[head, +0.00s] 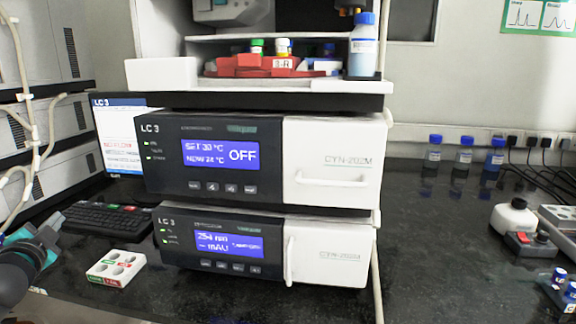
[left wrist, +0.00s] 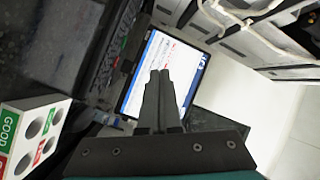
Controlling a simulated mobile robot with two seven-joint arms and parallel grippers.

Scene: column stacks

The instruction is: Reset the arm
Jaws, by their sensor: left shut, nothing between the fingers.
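My left gripper (head: 50,248) is at the lower left of the head view, beside the keyboard and left of the white vial rack (head: 116,266). In the left wrist view my left gripper (left wrist: 160,74) has its two dark fingers together with nothing between them. The stack's upper LC 3 module (head: 215,160) has a blue screen reading OFF and a white door (head: 335,185) marked CYN-202M, which looks closed. The lower LC 3 module (head: 215,265) stands under it, also with a lit blue screen. My right gripper is not in view.
A black keyboard (head: 105,219) and a monitor (head: 118,130) stand left of the stack. On top are a red tray (head: 265,68) and a blue-capped bottle (head: 362,50). Several blue-capped bottles (head: 434,152) stand at the right wall. The counter (head: 440,250) right of the stack is largely clear.

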